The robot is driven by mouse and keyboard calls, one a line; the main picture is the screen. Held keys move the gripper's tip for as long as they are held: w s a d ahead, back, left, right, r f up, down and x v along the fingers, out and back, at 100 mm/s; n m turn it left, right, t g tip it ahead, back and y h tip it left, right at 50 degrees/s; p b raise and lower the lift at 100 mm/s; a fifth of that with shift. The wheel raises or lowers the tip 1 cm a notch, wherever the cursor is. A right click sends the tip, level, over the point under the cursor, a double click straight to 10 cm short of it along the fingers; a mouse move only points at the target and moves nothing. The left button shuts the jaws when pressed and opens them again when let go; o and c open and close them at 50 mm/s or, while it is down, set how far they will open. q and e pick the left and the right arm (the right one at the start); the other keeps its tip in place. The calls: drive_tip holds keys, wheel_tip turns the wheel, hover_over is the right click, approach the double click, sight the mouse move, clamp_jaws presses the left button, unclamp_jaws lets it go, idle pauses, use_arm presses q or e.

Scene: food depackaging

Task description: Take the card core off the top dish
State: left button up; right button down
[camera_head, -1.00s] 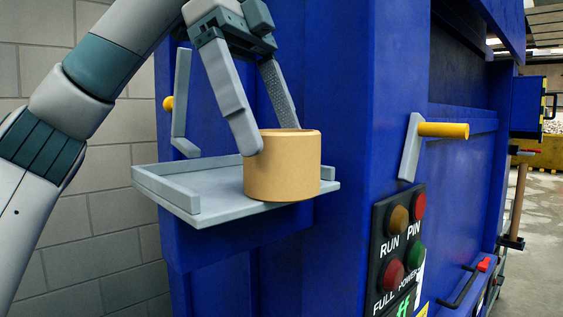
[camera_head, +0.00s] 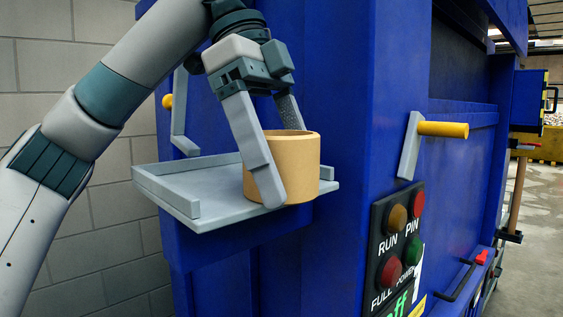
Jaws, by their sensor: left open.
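The card core (camera_head: 300,168), a short tan cylinder, stands upright on the right part of the grey dish (camera_head: 194,206). The dish is a shallow tray fixed to the side of the blue machine. My left gripper (camera_head: 282,160) is open, coming down from above with its fingers around the core. Its near finger is in front of the core and reaches down near the dish. The far finger goes behind the core's rim, and its tip is hidden. Whether the fingers touch the core I cannot tell. My right gripper is not in view.
The blue machine (camera_head: 345,80) stands close behind and right of the dish. A crank with a yellow handle (camera_head: 443,129) sticks out at right, above a button panel (camera_head: 399,235). Another grey lever (camera_head: 180,118) rises behind the dish. The dish's left part is bare.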

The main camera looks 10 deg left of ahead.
use_arm(q)
drive_tip(key=shift+c, duration=0.3)
drive_tip(key=c, duration=1.1)
drive_tip(key=shift+r, duration=0.15)
drive_tip(key=shift+r+b, duration=0.5)
drive_tip(key=shift+r, duration=0.25)
drive_tip(key=r, duration=0.2)
drive_tip(key=s+a+r+b, duration=0.1)
drive_tip(key=shift+s+a+r, duration=0.1)
drive_tip(key=shift+r, duration=0.1)
drive_tip(key=shift+s+a+r+p, duration=0.2)
drive_tip(key=shift+s+a+r, duration=0.8)
drive_tip(key=shift+s+a, duration=0.2)
drive_tip(key=shift+s+a+r+p, duration=0.2)
drive_tip(key=shift+s+a+r, duration=0.75)
drive_tip(key=shift+s+a, duration=0.25)
drive_tip(key=shift+s+a+r+p, duration=0.2)
drive_tip(key=shift+s+a+r, duration=0.8)
drive_tip(key=shift+s+a, duration=0.2)
drive_tip(key=shift+w, duration=0.1)
